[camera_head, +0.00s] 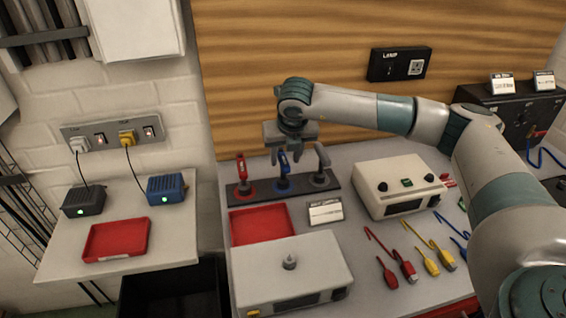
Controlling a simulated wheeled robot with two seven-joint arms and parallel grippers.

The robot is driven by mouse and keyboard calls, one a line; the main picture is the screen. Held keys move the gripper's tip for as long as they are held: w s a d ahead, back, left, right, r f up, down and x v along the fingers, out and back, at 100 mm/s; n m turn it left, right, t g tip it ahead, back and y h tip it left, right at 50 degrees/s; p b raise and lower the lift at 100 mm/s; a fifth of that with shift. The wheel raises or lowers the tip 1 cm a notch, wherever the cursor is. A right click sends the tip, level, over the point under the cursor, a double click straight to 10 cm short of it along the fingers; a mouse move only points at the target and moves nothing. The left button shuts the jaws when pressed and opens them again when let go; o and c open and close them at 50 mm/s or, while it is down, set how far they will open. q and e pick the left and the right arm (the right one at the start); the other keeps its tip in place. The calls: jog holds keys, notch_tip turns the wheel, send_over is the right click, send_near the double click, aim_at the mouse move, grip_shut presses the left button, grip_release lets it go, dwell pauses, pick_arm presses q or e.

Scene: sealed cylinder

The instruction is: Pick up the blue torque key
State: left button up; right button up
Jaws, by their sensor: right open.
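The blue torque key (283,172) stands upright in the middle place of a dark rack (263,190) on the main table, between a red key (241,170) and a grey key (322,165). My right gripper (290,152) is open and points down just above the blue key. Its fingers are close to the key's top; I cannot tell whether they touch it or stand around it. My left gripper is out of view.
A red tray (262,224), a small label card (325,212) and a white box (292,272) are in front of the rack. A beige device (399,187) stands to its right, with several coloured tools nearby. A side table (175,245) is at the left.

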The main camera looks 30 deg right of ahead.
dwell(0.3)
jog(key=shift+w+f+p, duration=0.35)
jog(key=shift+f+p, duration=0.25)
jog(key=shift+p, duration=0.15)
jog(key=p+x, duration=0.1)
jog(key=x, duration=0.2)
jog(key=shift+a+p, duration=0.2)
jog(key=shift+p, duration=0.15)
jog(key=shift+w+d+f, duration=0.1)
jog(key=shift+w+f, duration=0.1)
jog(key=shift+f, duration=0.25)
grip_shut()
dwell(0.5)
